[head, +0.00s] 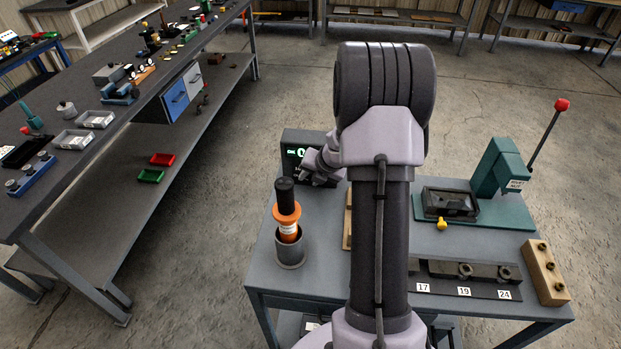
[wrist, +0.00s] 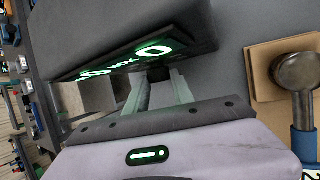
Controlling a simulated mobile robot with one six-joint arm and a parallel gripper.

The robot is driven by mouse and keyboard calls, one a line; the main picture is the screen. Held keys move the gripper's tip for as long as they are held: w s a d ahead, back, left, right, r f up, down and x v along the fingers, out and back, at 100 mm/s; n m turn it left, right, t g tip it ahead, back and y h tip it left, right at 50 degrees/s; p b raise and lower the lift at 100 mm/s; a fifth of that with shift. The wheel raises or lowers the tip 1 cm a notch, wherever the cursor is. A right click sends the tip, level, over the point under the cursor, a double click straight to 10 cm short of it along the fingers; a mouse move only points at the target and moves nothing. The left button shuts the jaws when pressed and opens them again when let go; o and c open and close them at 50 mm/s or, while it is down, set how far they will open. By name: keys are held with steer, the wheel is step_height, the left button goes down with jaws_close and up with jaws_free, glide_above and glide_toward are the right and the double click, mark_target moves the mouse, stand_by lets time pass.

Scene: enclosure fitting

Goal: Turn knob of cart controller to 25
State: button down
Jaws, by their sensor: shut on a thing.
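The cart controller (head: 296,141) is a dark box with a green lit display at the back left of the cart. Its display shows a green 0, and the rest is covered by my arm. In the wrist view the controller (wrist: 120,32) fills the top, its green characters steeply slanted and not readable as a full value. My gripper (head: 316,172) is at the front face of the controller. In the wrist view my gripper (wrist: 160,82) has its two fingers shut on a small dark knob (wrist: 158,74) below the display. The knob's pointer and scale are hidden.
An orange and black tool in a grey cup (head: 289,250) stands left of my arm. A teal press (head: 498,172) with a red-tipped lever is at the right. A round-headed metal tool (wrist: 297,72) lies on a wooden board. A long workbench (head: 60,200) stands left.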

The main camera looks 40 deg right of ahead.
steer(key=t+b, duration=0.1)
steer(key=b, duration=0.1)
steer(key=y+b, duration=0.1)
steer(key=b, duration=0.1)
steer(key=shift+s+d+f+m+t, duration=0.15)
steer(key=shift+f+m+t, duration=0.15)
steer(key=shift+f+t, duration=0.1)
steer(key=shift+s+d+m+t+y+b, duration=0.1)
steer(key=shift+m+t+y+b, duration=0.15)
steer(key=shift+t+y+b, duration=0.55)
steer(key=shift+s+d+m+t+y+b, duration=0.1)
steer(key=shift+m+t+y+b, duration=0.15)
steer(key=shift+t+y+b, duration=0.6)
steer(key=shift+t+h, duration=0.25)
steer(key=shift+t, duration=0.1)
steer(key=shift+a, duration=0.1)
steer(key=c, duration=1.1)
jaws_free()
steer(key=p+v, duration=0.6)
steer(key=v, duration=1.1)
steer(key=shift+s+r, duration=0.1)
steer(key=shift+r, duration=0.1)
